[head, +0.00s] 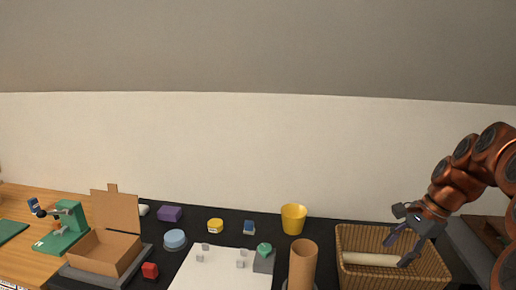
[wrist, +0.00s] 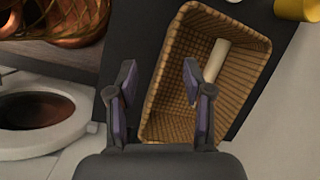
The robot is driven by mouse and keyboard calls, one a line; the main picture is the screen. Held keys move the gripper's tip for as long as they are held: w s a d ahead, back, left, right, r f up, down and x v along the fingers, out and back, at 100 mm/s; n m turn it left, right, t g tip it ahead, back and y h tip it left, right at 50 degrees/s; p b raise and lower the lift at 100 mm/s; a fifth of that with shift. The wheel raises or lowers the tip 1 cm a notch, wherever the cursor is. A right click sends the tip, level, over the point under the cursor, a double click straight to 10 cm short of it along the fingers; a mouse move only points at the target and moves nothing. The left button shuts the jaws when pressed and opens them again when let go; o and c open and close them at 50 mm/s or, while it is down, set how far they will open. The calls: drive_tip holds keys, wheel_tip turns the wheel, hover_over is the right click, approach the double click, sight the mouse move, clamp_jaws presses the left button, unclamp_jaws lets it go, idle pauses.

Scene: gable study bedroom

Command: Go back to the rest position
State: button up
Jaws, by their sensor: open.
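My gripper (head: 403,247) is over the wicker basket (head: 433,268) at the right of the dark table. In the wrist view my gripper (wrist: 160,85) has its two fingers spread apart with nothing between them. The basket (wrist: 183,27) lies below the fingers in that view. A pale cylinder (head: 370,259) lies in the basket and also shows in the wrist view (wrist: 217,58), partly behind the right finger. My arm comes in from the right side.
A brown tube (head: 302,262) stands left of the basket, with a yellow cup (head: 293,218) behind. A white board (head: 218,274), green-topped grey block (head: 264,257), blue round thing (head: 175,239), red block (head: 150,270) and open cardboard box (head: 105,250) are further left. A wall rises behind the table.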

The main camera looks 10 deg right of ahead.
drive_tip(key=s+a+f+n+g+h+b, duration=0.1)
drive_tip(key=s+a+f+n+b, duration=0.25)
drive_tip(key=a, duration=0.55)
drive_tip(key=s+a+f+n+g+b, duration=0.1)
drive_tip(key=s+a+f+n+g, duration=0.15)
drive_tip(key=s+a+n, duration=0.5)
drive_tip(key=s+a+f+n+g+h+b, duration=0.1)
drive_tip(key=s+a+f+n+h+b, duration=0.15)
drive_tip(key=s+a+f, duration=0.35)
drive_tip(key=s+a+f+n+h+b, duration=0.1)
drive_tip(key=s+f+n, duration=0.35)
drive_tip(key=s, duration=0.35)
drive_tip(key=s+p+v, duration=0.3)
drive_tip(key=p+v, duration=0.9)
drive_tip(key=v, duration=0.1)
drive_tip(key=shift+w+d+r+m+t+p, duration=0.3)
drive_tip(key=shift+w+r+t, duration=0.05)
drive_tip(key=shift+w+r, duration=0.15)
drive_tip(key=shift+f+y, duration=0.1)
drive_tip(key=shift+y, duration=0.15)
